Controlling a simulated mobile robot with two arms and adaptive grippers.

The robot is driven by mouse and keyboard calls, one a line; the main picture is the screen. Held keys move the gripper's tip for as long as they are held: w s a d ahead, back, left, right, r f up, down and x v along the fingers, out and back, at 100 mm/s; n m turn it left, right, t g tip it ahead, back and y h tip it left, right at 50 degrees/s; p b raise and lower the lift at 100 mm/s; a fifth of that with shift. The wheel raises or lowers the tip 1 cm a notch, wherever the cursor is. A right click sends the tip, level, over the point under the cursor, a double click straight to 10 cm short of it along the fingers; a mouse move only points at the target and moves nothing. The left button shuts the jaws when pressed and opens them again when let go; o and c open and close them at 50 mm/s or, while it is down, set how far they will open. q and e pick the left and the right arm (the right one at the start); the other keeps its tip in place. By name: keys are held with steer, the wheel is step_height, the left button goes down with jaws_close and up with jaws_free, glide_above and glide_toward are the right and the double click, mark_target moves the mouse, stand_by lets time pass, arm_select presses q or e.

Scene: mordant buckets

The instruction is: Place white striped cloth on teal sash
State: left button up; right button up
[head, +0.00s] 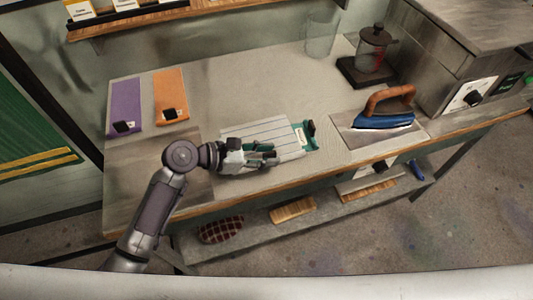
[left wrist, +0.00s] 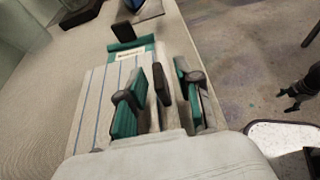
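The white striped cloth (head: 262,132) lies flat on the counter over the teal sash (head: 301,137), covering most of it. In the left wrist view the striped cloth (left wrist: 107,85) has thin grey-blue stripes, and the teal sash (left wrist: 146,44) shows at its far end beside a pale label. My left gripper (head: 268,154) is low over the cloth's near edge. In the left wrist view its fingers (left wrist: 160,95) are apart, with no cloth clearly held between them. A dark gripper, apparently my right one (left wrist: 291,98), shows small at the right edge; its opening is unclear.
Purple (head: 126,106) and orange (head: 171,98) sashes lie at the back left. A blue iron (head: 384,121) stands right of the cloth. A French press (head: 374,52) and clear glass container (head: 321,38) stand behind. The counter's wooden front edge (head: 325,176) is close to the gripper.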

arm_select(q)
steer(key=b+v, duration=0.1)
steer(key=v, duration=1.1)
